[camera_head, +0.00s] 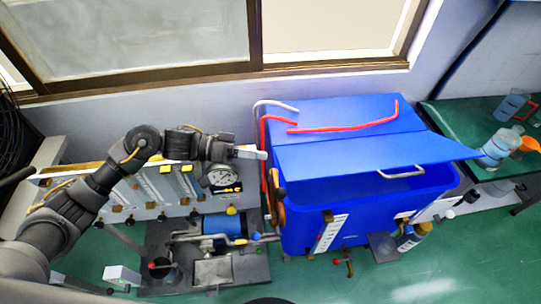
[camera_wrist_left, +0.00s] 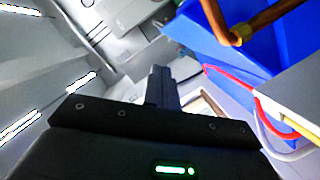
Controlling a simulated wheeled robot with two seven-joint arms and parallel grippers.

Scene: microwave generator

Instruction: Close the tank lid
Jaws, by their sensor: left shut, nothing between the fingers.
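The blue tank (camera_head: 330,225) stands right of the middle in the head view. Its blue lid (camera_head: 365,152) is a flat panel raised at an angle over the front opening, with a pale handle (camera_head: 402,172) near its front edge. A dark gap shows between lid and tank rim, so the lid is partly open. My left gripper (camera_head: 262,154) is shut and empty, just left of the tank near the lid's left side. In the left wrist view the shut fingers (camera_wrist_left: 162,88) point away, with blue tank surface (camera_wrist_left: 205,45) at the upper right. My right gripper is not in view.
A red hose (camera_head: 345,127) lies on the tank's back top. A pressure gauge (camera_head: 222,177) and a blue cylinder with pipes (camera_head: 222,226) stand left of the tank. A green table (camera_head: 465,125) holds bottles at the right. Green floor (camera_head: 470,250) is open at front right.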

